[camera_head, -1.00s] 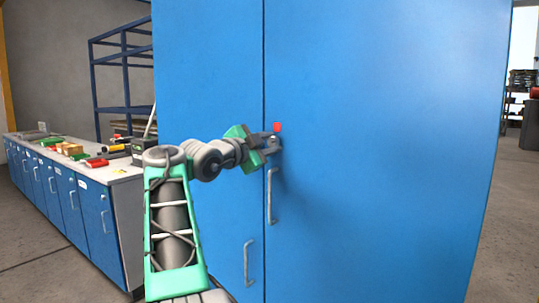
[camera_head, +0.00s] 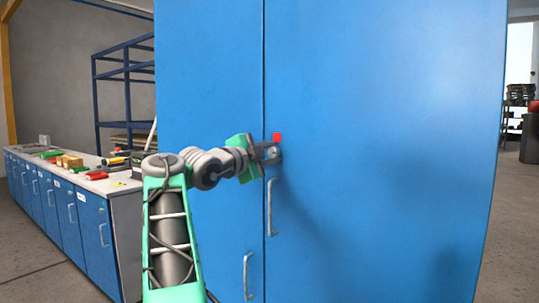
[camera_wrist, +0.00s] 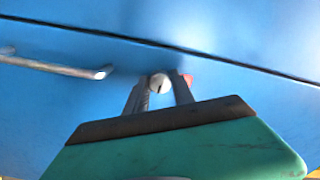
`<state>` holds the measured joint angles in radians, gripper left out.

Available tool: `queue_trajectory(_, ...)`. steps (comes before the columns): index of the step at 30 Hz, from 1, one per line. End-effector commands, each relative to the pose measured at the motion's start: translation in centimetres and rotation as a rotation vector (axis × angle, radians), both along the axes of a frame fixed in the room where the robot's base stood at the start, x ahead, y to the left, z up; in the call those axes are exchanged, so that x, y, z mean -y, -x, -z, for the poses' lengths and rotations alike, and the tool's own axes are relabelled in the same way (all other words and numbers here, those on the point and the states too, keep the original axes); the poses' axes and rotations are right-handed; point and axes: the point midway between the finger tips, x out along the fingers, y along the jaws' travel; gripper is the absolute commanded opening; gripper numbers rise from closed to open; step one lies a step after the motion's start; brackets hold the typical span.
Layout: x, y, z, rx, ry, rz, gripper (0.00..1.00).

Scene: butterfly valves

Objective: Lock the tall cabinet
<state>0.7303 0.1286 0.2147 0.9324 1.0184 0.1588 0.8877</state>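The tall blue cabinet (camera_head: 390,110) fills the middle of the head view, its two doors closed along a vertical seam. A small grey lock knob (camera_wrist: 159,82) sits on the right door close to the seam, with a small red mark (camera_head: 277,137) beside it. My gripper (camera_head: 270,153) is at the lock, above the right door's handle (camera_head: 271,208). In the wrist view the two fingers lie on either side of the knob, with little or no gap, and appear shut on it. A dark slot shows on the knob's face.
A low bench (camera_head: 125,187) with blue doors and several small tools on top stands at the left, a blue shelf rack (camera_head: 97,100) behind it. The left cabinet door has its own handle (camera_head: 248,275). Open floor lies to the right.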

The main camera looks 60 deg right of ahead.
Motion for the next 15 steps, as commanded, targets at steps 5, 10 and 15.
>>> queue_trajectory(5, 0.01, 0.01, 0.02, -0.001, 0.000, 0.000, 0.45)
queue_trajectory(10, 0.00, 0.00, 0.00, -0.001, 0.000, 0.000, 0.51)
queue_trajectory(15, -0.18, -0.06, -0.01, -0.001, 0.001, 0.000, 0.51)
